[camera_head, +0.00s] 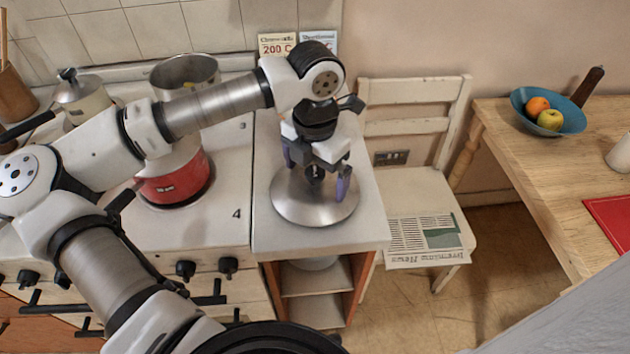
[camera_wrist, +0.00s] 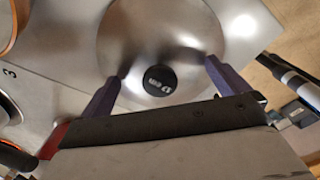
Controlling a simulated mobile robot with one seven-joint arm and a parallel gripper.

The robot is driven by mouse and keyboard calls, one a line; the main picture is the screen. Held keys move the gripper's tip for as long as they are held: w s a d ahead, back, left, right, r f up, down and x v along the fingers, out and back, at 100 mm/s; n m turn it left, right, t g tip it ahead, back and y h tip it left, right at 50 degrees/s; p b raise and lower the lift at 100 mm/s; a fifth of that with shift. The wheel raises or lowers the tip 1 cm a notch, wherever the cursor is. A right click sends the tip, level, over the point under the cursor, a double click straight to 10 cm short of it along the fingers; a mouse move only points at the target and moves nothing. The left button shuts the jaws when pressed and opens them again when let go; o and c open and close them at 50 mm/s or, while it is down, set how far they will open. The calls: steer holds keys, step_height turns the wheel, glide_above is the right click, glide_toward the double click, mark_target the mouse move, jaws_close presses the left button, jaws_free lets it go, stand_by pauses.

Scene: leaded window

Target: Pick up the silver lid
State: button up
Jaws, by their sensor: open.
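The silver lid (camera_head: 290,206) is a round, shallow metal dome lying on the light counter just right of the stove. It has a small dark knob at its centre, which shows clearly in the wrist view as a black round knob (camera_wrist: 160,80) with lettering. My gripper (camera_head: 318,182) points down over the lid. Its purple fingers are apart, one on each side of the knob. In the wrist view the fingertips (camera_wrist: 158,72) overlap the lid's surface (camera_wrist: 155,30). I cannot tell whether they touch it.
A red pot (camera_head: 175,178) stands on the stove left of the lid, under my arm. A white chair (camera_head: 410,180) with a newspaper (camera_head: 425,240) stands right of the counter. A wooden table (camera_head: 560,180) holds a blue fruit bowl (camera_head: 550,108).

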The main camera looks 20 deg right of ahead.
steer(key=shift+s+f, duration=0.15)
steer(key=c, duration=2.1)
